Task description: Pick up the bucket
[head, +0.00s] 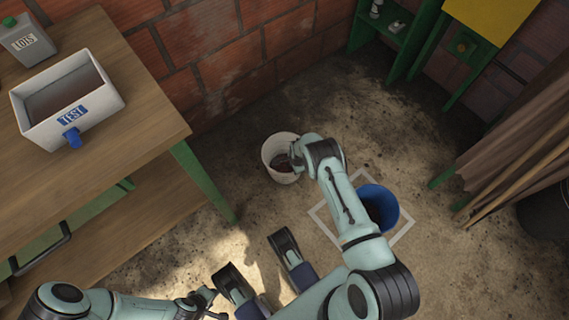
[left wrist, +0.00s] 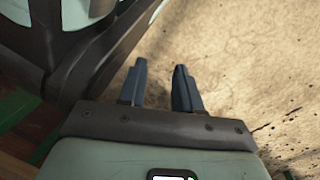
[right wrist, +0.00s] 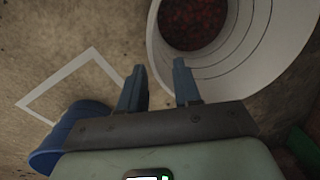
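A white bucket (head: 268,156) stands on the floor near the brick wall. In the right wrist view the white bucket (right wrist: 236,62) fills the upper right, with dark red contents inside. My right gripper (right wrist: 157,70) is open, with the bucket's near rim appearing between its fingers; I cannot tell whether they touch it. In the head view my right arm hides this gripper and part of the bucket. A blue bucket (head: 383,206) stands inside a white floor outline and shows in the right wrist view (right wrist: 52,148). My left gripper (left wrist: 160,70) is open and empty, low at the left.
A wooden table (head: 135,85) on the left holds a white bin (head: 37,122) labelled TEST and a grey container (head: 30,45). A green stand (head: 402,45) is at the back; brown sacking (head: 520,140) hangs right. The floor outline (head: 322,212) lies beside the white bucket.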

